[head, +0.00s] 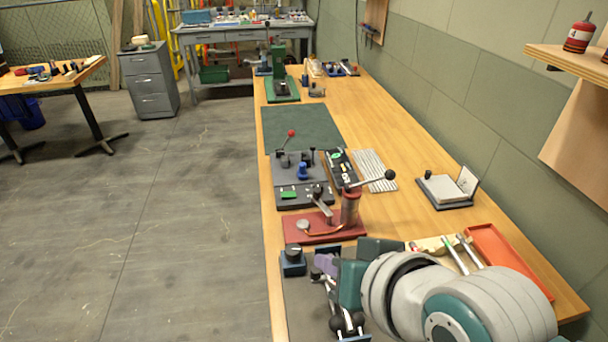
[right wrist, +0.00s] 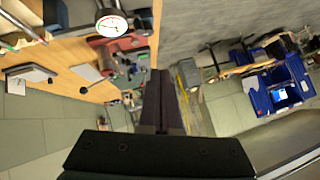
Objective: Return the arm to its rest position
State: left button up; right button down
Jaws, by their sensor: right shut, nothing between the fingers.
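My right arm (head: 455,300) reaches in from the lower right of the head view, low over the near end of the wooden bench. Its gripper (head: 326,264) is partly hidden by the wrist and by parts around it. In the right wrist view the two dark fingers (right wrist: 160,100) are together with nothing between them. My left gripper is in neither view.
On the wooden bench (head: 385,120) a red pump base (head: 325,229) with a lever, a dark knob box (head: 292,261) and a red tray (head: 507,258) lie near the arm. A wall shelf (head: 570,62) is at right.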

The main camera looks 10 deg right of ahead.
jog(key=shift+s+r, duration=0.35)
jog(key=s+d+r+n+g+h, duration=0.1)
jog(key=s+d+r+n+g, duration=0.15)
jog(key=s+d, duration=0.45)
jog(key=s+d+r+n+g+h, duration=0.1)
jog(key=s+d+r+g+h, duration=0.15)
jog(key=s, duration=0.85)
notch_tip(320, 180, up, 24)
jog(key=p, duration=2.3)
jog(key=shift+s+d+g+y+p, duration=0.25)
jog(key=shift+s+g+y+p, duration=0.1)
jog(key=shift+s+g, duration=0.1)
